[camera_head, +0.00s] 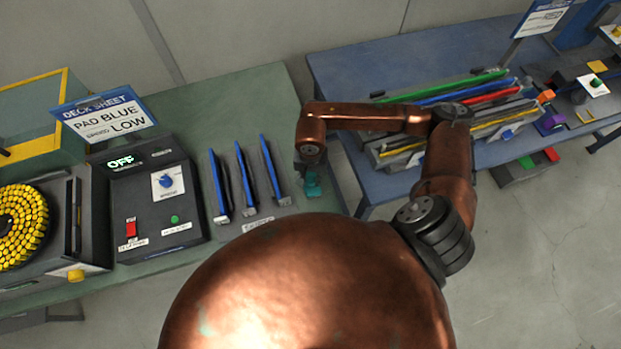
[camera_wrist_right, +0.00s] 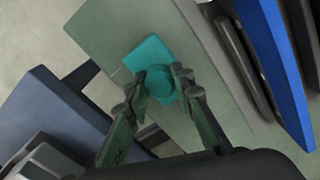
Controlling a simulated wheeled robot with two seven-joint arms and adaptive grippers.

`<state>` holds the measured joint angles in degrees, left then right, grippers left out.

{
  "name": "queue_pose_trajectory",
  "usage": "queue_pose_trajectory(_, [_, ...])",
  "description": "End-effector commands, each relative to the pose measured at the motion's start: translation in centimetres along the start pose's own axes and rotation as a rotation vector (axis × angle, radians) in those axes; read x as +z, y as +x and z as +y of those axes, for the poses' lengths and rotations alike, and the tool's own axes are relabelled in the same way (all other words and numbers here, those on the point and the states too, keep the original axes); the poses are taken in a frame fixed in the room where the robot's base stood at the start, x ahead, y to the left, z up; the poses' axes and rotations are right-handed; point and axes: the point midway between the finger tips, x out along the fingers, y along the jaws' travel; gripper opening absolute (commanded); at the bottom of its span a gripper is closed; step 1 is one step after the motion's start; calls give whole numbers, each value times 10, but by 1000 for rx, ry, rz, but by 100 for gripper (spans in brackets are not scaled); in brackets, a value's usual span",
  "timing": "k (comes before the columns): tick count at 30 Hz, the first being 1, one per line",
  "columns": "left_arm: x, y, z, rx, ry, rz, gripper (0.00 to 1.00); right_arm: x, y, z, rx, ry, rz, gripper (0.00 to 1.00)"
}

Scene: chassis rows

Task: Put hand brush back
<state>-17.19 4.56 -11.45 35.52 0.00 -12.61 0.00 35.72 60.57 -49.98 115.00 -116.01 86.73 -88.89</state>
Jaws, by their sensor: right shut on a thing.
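A teal piece (camera_head: 312,183), which I take to be the hand brush, is at my right gripper (camera_head: 309,172) by the right edge of the green table. In the right wrist view the teal piece (camera_wrist_right: 150,57) has a flat squarish plate and a round knob. The two fingers of my right gripper (camera_wrist_right: 160,82) are on either side of the knob, shut on it. Whether the piece touches the table top is hard to tell. No bristles show. My left gripper is not in view.
Three blue-edged pads (camera_head: 241,177) stand in a row just left of my gripper. Left of them is a dark control box (camera_head: 150,200) reading OFF, with a sign (camera_head: 106,113) behind. A gap separates the green table (camera_head: 250,95) from the blue table (camera_head: 350,70).

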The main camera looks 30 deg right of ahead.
Motion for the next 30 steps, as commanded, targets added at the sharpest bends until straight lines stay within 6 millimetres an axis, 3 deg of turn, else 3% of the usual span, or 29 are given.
queue_pose_trajectory(4, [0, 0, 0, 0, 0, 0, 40, 0, 2, 1, 1, 1, 0, 3])
queue_pose_trajectory(5, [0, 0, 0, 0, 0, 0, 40, 0, 2, 1, 1, 1, 0, 24])
queue_pose_trajectory(13, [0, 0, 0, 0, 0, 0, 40, 0, 2, 1, 2, 1, 0, 42])
queue_pose_trajectory(23, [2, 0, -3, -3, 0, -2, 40, 0, -1, 1, 2, 1, 0, 43])
queue_pose_trajectory(30, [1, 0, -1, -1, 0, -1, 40, -2, -37, 0, -1, 0, 4, 43])
